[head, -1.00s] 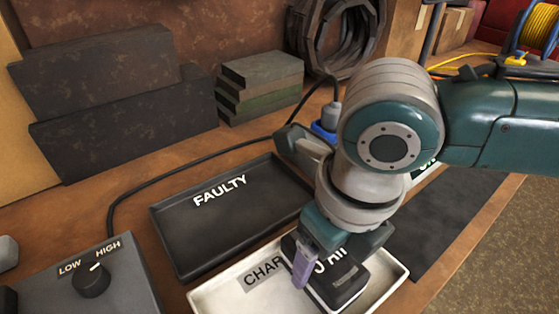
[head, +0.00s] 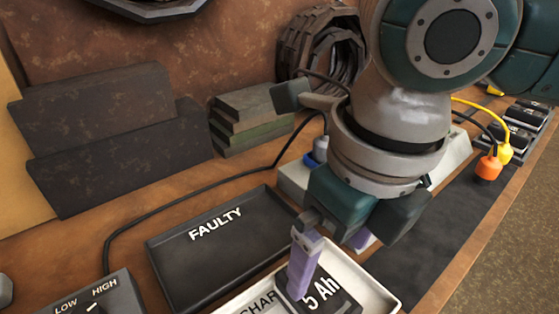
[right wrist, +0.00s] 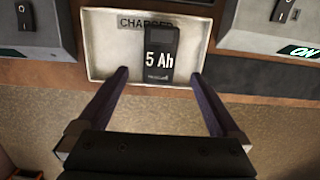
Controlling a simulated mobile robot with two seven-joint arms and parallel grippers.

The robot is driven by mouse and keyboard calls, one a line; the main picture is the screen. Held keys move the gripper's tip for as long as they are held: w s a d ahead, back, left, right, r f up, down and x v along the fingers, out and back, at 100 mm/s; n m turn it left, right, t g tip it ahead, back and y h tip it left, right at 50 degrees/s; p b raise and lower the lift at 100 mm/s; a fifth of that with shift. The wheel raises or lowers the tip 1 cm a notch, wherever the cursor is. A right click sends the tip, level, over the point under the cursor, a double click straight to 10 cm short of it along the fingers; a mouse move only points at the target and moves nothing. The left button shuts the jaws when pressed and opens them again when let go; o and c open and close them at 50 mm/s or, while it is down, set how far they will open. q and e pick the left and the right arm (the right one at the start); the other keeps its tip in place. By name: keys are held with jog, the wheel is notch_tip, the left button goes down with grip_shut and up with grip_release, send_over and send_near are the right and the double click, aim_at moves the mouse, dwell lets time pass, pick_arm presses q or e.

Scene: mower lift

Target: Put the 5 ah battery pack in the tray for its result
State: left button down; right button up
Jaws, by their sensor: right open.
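The 5 Ah battery pack (head: 330,295), black with white lettering, lies in the white tray (head: 372,284) at the bottom of the head view. In the right wrist view the pack (right wrist: 160,58) lies flat inside the white tray (right wrist: 100,48), whose label reads "CHARGED", partly covered by the pack. My right gripper (head: 330,270) is open, with its purple fingers apart and nothing between them. It is above the pack in the head view. My left gripper is not in view.
A black tray marked "FAULTY" (head: 222,245) lies left of the white tray. A grey box with a LOW/HIGH knob (head: 95,300) is at lower left. A dark mat (head: 440,245) lies right. Several black packs (head: 520,130) and an orange plug (head: 488,168) are at far right.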

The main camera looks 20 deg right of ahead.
jog(key=s+a+m+t+y, duration=0.2)
jog(key=s+a+m+y, duration=0.3)
jog(key=m, duration=1.5)
jog(key=s+d+f+m+h, duration=0.1)
jog(key=s+d+m+h, duration=0.1)
jog(key=d+m, duration=0.3)
jog(key=s+d+f+m+h, duration=0.1)
jog(key=s+d+m+h, duration=0.2)
jog(key=m, duration=1)
jog(key=s+d, duration=0.2)
jog(key=d, duration=0.1)
jog(key=shift+f, duration=0.2)
jog(key=shift+s, duration=0.1)
notch_tip(320, 180, up, 43)
jog(key=p, duration=4.3)
jog(key=shift+f, duration=0.1)
